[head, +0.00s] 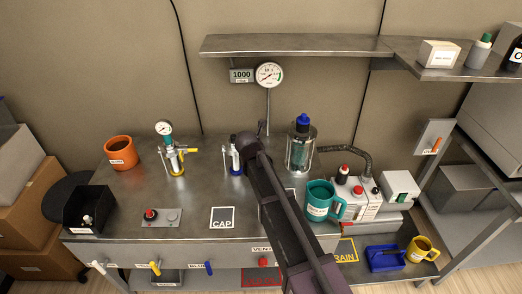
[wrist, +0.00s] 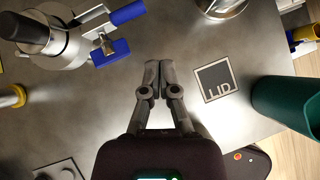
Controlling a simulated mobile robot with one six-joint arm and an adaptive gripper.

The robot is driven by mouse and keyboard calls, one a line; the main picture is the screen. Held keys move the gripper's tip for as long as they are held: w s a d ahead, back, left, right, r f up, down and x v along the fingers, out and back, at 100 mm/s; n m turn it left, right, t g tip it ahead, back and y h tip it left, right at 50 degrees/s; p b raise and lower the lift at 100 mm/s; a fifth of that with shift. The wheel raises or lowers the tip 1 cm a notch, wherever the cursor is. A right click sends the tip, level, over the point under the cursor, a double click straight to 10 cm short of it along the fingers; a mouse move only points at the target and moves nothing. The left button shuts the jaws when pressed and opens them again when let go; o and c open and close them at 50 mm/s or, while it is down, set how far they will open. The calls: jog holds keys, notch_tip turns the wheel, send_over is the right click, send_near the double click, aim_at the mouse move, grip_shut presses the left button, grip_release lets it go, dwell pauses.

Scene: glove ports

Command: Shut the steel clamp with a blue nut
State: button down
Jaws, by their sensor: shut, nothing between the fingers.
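The steel clamp (wrist: 85,48) with a blue nut (wrist: 110,52) is at the upper left of the wrist view, around the foot of a small steel post with a black top (wrist: 28,32). I cannot tell from this angle whether its band is fully closed. In the head view the blue nut (head: 236,172) shows low on the middle post, partly hidden by my arm. My gripper (wrist: 159,75) is shut and empty, to the right of the clamp and apart from it. In the head view my arm hides its fingers.
A blue handle (wrist: 127,12) juts out beside the clamp. A similar post with yellow parts (head: 176,163) stands to the left. A glass vessel (head: 300,150) and a teal mug (head: 322,201) stand right. A LID plate (wrist: 216,79) lies flat; bench around it is clear.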

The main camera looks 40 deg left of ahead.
jog(key=d+p+v, duration=0.1)
jog(key=p+v, duration=0.3)
jog(key=v, duration=0.3)
jog(key=shift+w+d+p, duration=0.15)
jog(key=shift+w+p, duration=0.2)
dwell(0.4)
jog(key=w+d+f+m+g+h, duration=0.1)
jog(key=w+d+m, duration=0.2)
jog(key=d+m, duration=0.55)
jog(key=w+d+f+m+g+h, duration=0.1)
jog(key=w+d+m, duration=0.3)
jog(key=d, duration=1)
jog(key=w+d+f+m+g+h, duration=0.1)
jog(key=w+d+m, duration=0.2)
jog(key=d+m, duration=0.55)
jog(key=s+d+m+g, duration=0.2)
jog(key=s+d+m, duration=0.2)
jog(key=d+m, duration=0.5)
jog(key=s+d+f+m+g, duration=0.1)
jog(key=s+d+m, duration=0.3)
jog(key=d+m, duration=0.6)
jog(key=shift+s+d+g, duration=0.35)
jog(key=shift+d+g, duration=0.25)
jog(key=shift+d, duration=5.95)
jog(key=shift+f, duration=0.15)
